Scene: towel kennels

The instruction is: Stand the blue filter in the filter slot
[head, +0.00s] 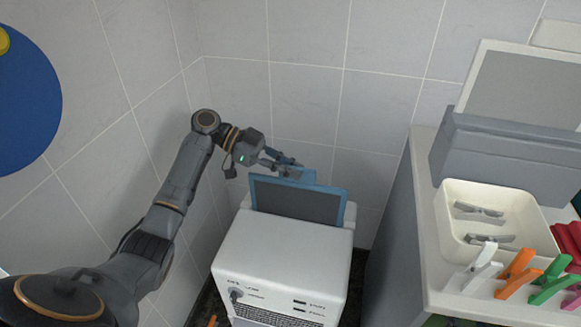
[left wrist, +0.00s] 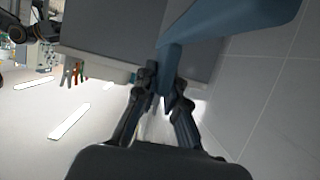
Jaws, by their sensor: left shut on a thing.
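The blue filter (head: 298,200) has a blue frame around a dark grey panel. It stands upright at the top rear of the white machine (head: 282,258), its lower edge at the machine's top. The slot is hidden, so I cannot tell how deep the filter sits in it. My left gripper (head: 290,169) is shut on the filter's tab at its top edge.
A grey counter (head: 432,235) stands right of the machine. It carries a cream tray (head: 452,222) with grey clips, several coloured clips (head: 518,275), and a grey box (head: 500,150) holding a grey panel in a pale frame (head: 525,90). Tiled walls close off the back and left.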

